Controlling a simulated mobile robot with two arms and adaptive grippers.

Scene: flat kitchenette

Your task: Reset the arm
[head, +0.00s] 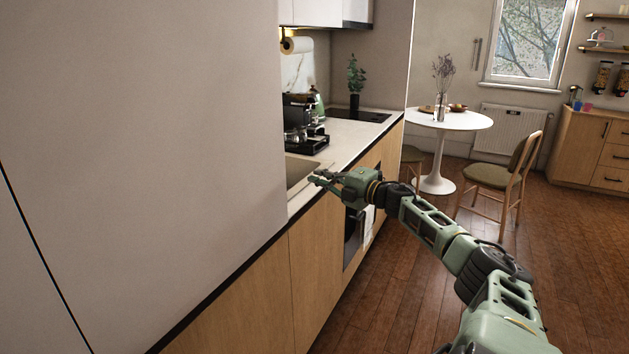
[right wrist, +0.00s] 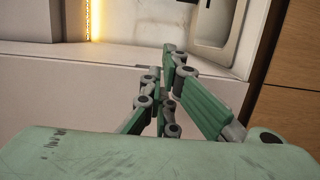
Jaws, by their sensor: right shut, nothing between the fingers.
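My right arm is stretched out from the lower right of the head view toward the kitchen counter (head: 345,140). My right gripper (head: 318,178) is at its end, by the counter's front edge near the sink (head: 300,171). It looks shut and empty. In the right wrist view, the green fingers of the right gripper (right wrist: 170,62) come together, with nothing seen between them. The sink also shows beyond them in the right wrist view (right wrist: 212,42). My left gripper is not in view.
A tall pale panel (head: 140,150) fills the left side, close by. A black coffee machine (head: 302,125) stands on the counter behind the gripper. A round white table (head: 465,119) and a chair (head: 500,175) stand farther back. The wooden floor (head: 575,255) at right is clear.

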